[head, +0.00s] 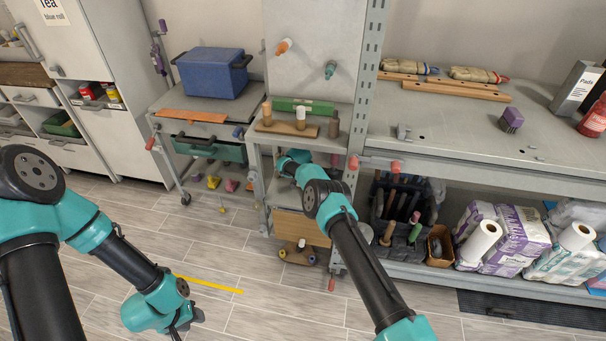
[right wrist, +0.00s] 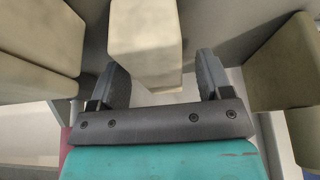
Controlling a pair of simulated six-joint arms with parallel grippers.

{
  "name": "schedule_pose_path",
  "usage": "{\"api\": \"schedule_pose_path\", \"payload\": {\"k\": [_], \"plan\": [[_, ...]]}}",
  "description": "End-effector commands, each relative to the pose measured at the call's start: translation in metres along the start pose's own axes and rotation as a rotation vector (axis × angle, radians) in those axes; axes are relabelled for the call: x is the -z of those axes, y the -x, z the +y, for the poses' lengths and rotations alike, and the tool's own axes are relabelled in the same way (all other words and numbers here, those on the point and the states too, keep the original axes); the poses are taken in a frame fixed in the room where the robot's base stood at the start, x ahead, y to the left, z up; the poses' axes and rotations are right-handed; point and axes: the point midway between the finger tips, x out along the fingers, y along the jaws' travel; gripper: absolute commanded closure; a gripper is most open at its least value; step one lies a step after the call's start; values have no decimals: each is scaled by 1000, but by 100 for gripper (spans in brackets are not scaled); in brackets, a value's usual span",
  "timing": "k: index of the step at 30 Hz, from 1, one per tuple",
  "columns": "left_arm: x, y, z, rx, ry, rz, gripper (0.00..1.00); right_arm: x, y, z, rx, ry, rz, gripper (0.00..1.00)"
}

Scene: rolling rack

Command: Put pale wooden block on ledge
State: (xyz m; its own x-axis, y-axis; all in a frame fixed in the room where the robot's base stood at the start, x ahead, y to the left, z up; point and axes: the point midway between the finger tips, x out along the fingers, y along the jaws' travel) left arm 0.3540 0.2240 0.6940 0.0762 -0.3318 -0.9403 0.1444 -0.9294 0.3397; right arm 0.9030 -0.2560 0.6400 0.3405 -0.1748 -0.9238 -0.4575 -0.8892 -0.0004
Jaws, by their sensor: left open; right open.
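A pale cream block (right wrist: 146,38) stands between the two fingers of my right gripper (right wrist: 161,72) in the right wrist view. The fingers are open, with a gap visible on the right side of the block. Its far end is cut off by the frame. In the head view my right arm reaches into the rolling rack (head: 257,185) below its top shelf, and the right gripper and the block are hidden there. My left gripper (head: 181,330) is open and low over the floor at the bottom left, away from the rack. I cannot tell which surface is the ledge.
A beige block-like thing (right wrist: 40,40) is left of the right gripper, and an olive one (right wrist: 283,62) is right. Bottles on a wooden board (head: 282,127) stand on the rack's top. A cart with a blue bin (head: 212,73) is left; a workbench (head: 470,130) is right.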

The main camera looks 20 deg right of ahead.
Motion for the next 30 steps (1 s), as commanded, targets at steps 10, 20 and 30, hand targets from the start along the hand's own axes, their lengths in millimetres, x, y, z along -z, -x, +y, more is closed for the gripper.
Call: {"api": "schedule_pose_path", "payload": {"k": [10,20,30], "plan": [[0,0,0,0,0,0,57,0,2,0,-1,1,0,28],[0,0,0,0,0,0,57,1,17,0,-1,1,0,28],[0,0,0,0,0,0,57,1,46,0,0,2,0,28]]}}
